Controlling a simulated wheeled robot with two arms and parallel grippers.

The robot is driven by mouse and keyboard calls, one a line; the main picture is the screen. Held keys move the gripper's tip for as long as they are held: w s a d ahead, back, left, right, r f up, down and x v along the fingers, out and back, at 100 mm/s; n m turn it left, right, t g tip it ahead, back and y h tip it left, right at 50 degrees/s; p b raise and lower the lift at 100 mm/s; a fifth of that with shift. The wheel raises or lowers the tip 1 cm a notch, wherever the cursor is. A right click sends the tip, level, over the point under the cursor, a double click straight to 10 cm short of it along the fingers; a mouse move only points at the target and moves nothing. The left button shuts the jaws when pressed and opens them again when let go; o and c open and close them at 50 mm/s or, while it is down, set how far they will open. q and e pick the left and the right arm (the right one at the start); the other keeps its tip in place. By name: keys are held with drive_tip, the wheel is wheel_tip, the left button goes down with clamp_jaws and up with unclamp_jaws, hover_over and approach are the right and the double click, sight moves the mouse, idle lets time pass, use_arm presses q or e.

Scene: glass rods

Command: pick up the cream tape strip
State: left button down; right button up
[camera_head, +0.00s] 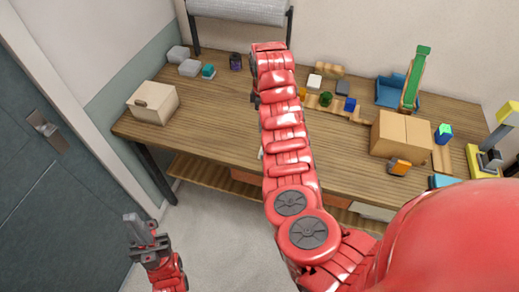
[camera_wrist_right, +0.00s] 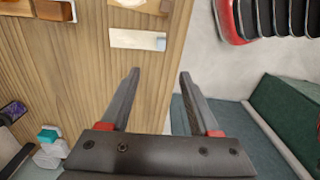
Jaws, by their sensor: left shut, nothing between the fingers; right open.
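A cream strip (camera_wrist_right: 137,39) with a blue-grey end lies flat on the wooden table, near its edge, in the right wrist view. My right gripper (camera_wrist_right: 158,76) is open and empty. Its fingertips point toward the strip but sit apart from it, one roughly below the strip in the picture and the other off to the right, over the floor side. In the head view my right arm covers its own gripper and most of the strip's area. My left gripper (camera_head: 134,219) is shut and empty, low at the left, away from the table.

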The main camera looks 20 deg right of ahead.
wheel_tip(320, 180, down, 12)
drive_tip(key=b, duration=0.5)
drive_tip(key=shift+d+r+b, duration=0.1)
drive_tip(key=shift+d+b, duration=0.05)
drive_tip(key=shift+b, duration=0.2)
drive_tip(key=shift+f, duration=0.3)
drive_tip(key=f+p, duration=0.3)
drive_tip(key=shift+s, duration=0.25)
drive_tip(key=shift+w+f, duration=0.1)
drive_tip(key=shift+f, duration=0.9)
clamp_jaws()
